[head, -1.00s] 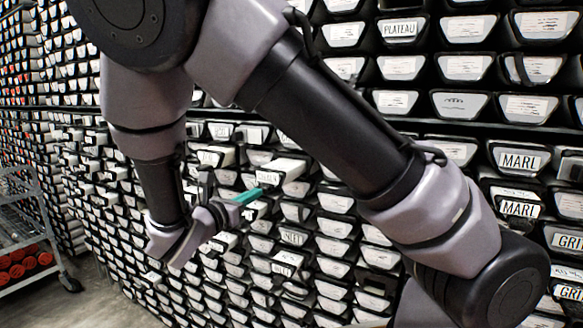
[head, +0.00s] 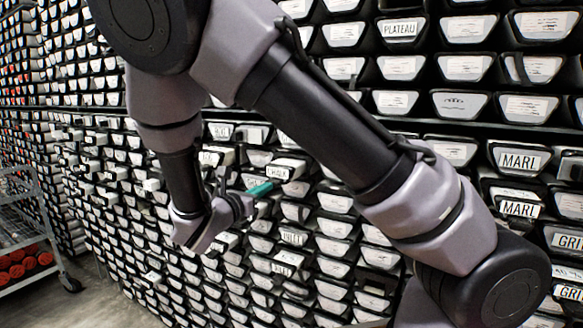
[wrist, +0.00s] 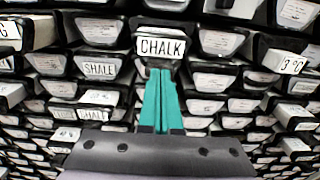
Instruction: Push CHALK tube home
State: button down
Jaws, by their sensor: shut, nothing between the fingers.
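The CHALK tube (wrist: 161,46) shows its white label and dark end cap in the upper middle of the wrist view. In the head view the CHALK tube (head: 279,172) juts out from the rack, with its pale upper side visible. My gripper (wrist: 160,72) has its two teal fingers together and empty, with the tips just below the CHALK label. In the head view my gripper (head: 272,184) points right, its teal tips close to the tube's front end. I cannot tell whether they touch it.
A tube labelled SHALE (wrist: 99,69) is left of the CHALK tube. Other tubes (wrist: 288,60) stick out on the right. Tubes labelled MARL (head: 519,161) are at the head view's right. A grey cart (head: 30,235) with red cylinders stands on the floor at left.

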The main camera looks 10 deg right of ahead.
jog(key=v, duration=1.3)
jog(key=d+r+m+g+y, duration=0.2)
jog(key=d+m+g+y, duration=0.2)
jog(key=d+m+g, duration=1.3)
jog(key=s+d+r+m+t+y, duration=0.3)
jog(key=d+r+m+t+y, duration=0.1)
jog(key=r+m, duration=0.3)
jog(key=s+d+r+m+t+y, duration=0.3)
jog(key=d+r+m+t+y, duration=0.2)
jog(key=r+m, duration=0.3)
jog(key=shift+s+d+r+m+t, duration=0.2)
jog(key=shift+s+d+m+t, duration=0.1)
jog(key=shift+d+t, duration=0.25)
